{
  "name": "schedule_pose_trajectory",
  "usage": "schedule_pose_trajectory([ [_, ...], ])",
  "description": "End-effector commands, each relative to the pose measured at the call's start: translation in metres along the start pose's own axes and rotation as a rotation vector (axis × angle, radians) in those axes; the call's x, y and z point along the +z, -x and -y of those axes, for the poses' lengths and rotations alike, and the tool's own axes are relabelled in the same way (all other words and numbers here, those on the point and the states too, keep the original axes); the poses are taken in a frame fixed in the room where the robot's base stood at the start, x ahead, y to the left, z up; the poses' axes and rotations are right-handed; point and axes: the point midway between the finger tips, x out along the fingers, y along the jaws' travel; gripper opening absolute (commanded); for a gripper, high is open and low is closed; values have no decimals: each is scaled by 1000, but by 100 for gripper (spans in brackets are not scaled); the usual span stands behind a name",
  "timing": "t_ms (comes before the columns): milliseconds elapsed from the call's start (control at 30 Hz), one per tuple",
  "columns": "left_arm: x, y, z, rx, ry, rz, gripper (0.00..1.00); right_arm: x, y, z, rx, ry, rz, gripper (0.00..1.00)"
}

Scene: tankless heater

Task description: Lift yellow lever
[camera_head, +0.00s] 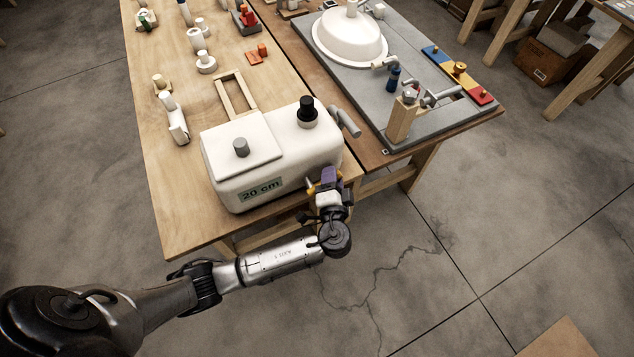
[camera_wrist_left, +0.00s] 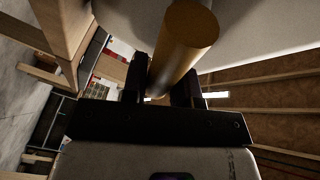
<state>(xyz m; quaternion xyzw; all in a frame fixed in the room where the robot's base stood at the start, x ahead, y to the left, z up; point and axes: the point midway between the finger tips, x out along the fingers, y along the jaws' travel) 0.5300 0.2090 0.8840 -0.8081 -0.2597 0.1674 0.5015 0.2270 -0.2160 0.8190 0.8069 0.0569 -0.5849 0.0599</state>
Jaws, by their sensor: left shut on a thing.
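The white tank (camera_head: 235,172), marked "20 cm", stands at the table's near edge. The yellow lever shows as a brass-yellow round bar (camera_wrist_left: 183,42) in the left wrist view, against the pale tank surface. In the head view a small yellow tip (camera_head: 311,186) shows at the tank's near right end. My left gripper (camera_head: 326,182) is at that end of the tank. Its two dark fingers (camera_wrist_left: 163,88) are on either side of the bar, shut on it. The lever's mount is hidden. My right gripper is not in view.
The tank has a grey knob (camera_head: 240,147), a black cap (camera_head: 307,108) and a grey spout (camera_head: 345,121). Wooden table (camera_head: 165,200) space is clear left of it. A grey board (camera_head: 430,125) with a white basin (camera_head: 349,38) lies behind right.

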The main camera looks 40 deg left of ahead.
Motion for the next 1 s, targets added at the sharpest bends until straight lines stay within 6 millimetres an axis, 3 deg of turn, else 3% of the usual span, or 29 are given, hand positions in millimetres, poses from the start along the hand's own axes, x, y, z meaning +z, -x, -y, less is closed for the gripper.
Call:
schedule_pose_trajectory([
  [33,3,1,-4,-15,41,-6,0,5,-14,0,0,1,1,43],
  [400,3,4,12,-112,272,-57,0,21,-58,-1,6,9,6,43],
  [700,3,6,21,-150,365,-78,0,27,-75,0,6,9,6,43],
  [1000,2,7,25,-160,386,-83,0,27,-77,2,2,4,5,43],
])
